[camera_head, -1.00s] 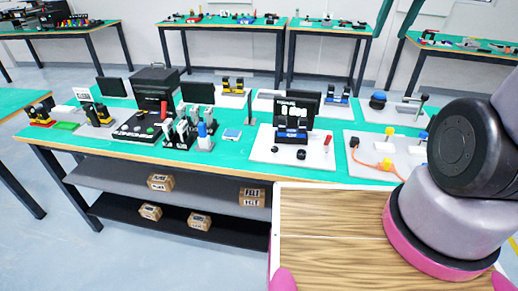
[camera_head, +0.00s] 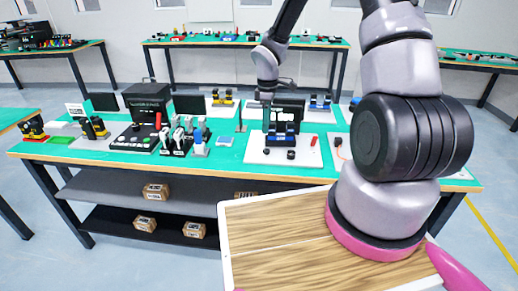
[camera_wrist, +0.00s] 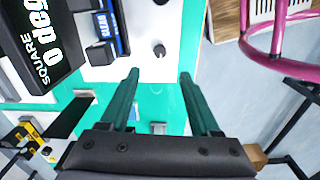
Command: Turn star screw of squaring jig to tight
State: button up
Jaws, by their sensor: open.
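The squaring jig (camera_head: 283,134) is a black and blue device on a white board (camera_head: 258,156). Two small black knobs (camera_head: 291,155) stand at the board's front; I cannot tell which one is the star screw. In the wrist view, one black knob (camera_wrist: 159,51) stands on the white board just beyond the fingertips, roughly between them in the picture. The jig's blue and black body (camera_wrist: 106,27) is to its left. A black display (camera_wrist: 40,45) reads "SQUARE 0 deg". My gripper (camera_wrist: 159,75) is open and empty, its two dark green fingers apart above the bench.
A red handle (camera_head: 314,141) stands at the board's right. A black panel device (camera_head: 137,138) and several upright clamps (camera_head: 178,137) stand left of the jig. In the wrist view, bare green bench (camera_wrist: 159,105) lies between the fingers.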

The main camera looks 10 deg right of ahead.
aim_at(266, 150)
notch_tip(266, 150, down, 11)
jog(key=shift+r, duration=0.2)
dwell(0.3)
grip_shut()
